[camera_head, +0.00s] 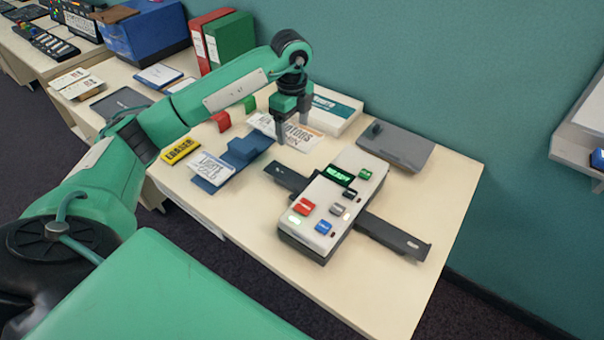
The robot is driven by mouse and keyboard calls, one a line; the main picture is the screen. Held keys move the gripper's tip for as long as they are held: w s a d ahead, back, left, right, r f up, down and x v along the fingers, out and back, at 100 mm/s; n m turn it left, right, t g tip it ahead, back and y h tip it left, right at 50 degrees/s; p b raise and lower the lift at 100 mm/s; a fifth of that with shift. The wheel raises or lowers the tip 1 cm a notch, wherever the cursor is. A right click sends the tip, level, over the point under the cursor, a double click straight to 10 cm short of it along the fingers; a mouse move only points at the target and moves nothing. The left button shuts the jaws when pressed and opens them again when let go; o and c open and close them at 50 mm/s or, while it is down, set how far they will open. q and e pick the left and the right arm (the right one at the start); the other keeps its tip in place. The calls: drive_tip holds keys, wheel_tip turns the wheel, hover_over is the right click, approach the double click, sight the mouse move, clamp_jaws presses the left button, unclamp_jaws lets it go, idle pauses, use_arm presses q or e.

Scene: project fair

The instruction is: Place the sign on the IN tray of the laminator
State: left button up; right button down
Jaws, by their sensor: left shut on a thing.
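The white laminator (328,207) stands on the table, with a lit green display and several coloured buttons. A dark flat tray (287,178) juts from its left side and another dark tray (397,240) from its right. I cannot read which is marked IN. My left gripper (292,138) points down behind the laminator's left tray, shut on a white sign (303,138) with dark and orange print. The fingers hide part of the sign, and I cannot tell whether it touches the table. My right gripper is not in view.
A blue stand (245,150) with a printed card (211,168) and a yellow eraser block (180,151) lie left of the laminator. A grey flat device (397,146) and a white box (333,110) are behind. The table's front right is clear.

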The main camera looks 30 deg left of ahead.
use_arm(q)
drive_tip(key=p, duration=0.1)
hover_over(294, 179)
wheel_tip(294, 179, down, 12)
drive_tip(key=shift+f, duration=0.1)
wheel_tip(294, 179, down, 4)
drive_tip(key=shift+r+p, duration=0.1)
drive_tip(key=shift+p, duration=0.35)
drive_tip(key=shift+f, duration=0.2)
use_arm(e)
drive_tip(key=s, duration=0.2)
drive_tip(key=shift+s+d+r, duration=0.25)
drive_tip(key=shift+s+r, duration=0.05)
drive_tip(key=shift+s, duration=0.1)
use_arm(q)
drive_tip(key=shift+f, duration=0.1)
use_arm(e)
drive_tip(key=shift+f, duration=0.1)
